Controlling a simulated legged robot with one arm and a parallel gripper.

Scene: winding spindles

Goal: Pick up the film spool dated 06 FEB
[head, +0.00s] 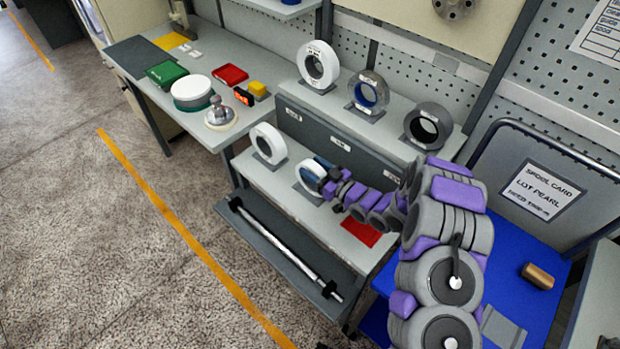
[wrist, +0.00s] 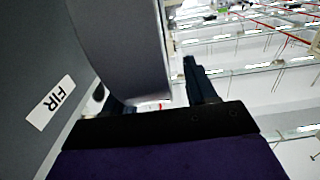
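Several film spools stand upright in cradles on a two-level rack. The upper level holds a white spool (head: 309,66), a grey spool with a blue core (head: 379,88) and a dark grey spool (head: 428,112). The lower level holds a white spool (head: 262,143) and a white-and-blue spool (head: 307,177). No date is readable, so I cannot tell which is 06 FEB. My gripper (head: 328,181) is at the white-and-blue spool and partly hides it. In the wrist view, a curved grey spool surface (wrist: 122,45) lies between the spread fingers (wrist: 155,85), with a gap beside the right finger.
A dark rack face with a FIR label (wrist: 50,103) is close at left in the wrist view. A red mat (head: 361,231) lies right of my gripper. A metal shaft (head: 285,250) lies on the low shelf. A spool card board (head: 541,192) stands at right.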

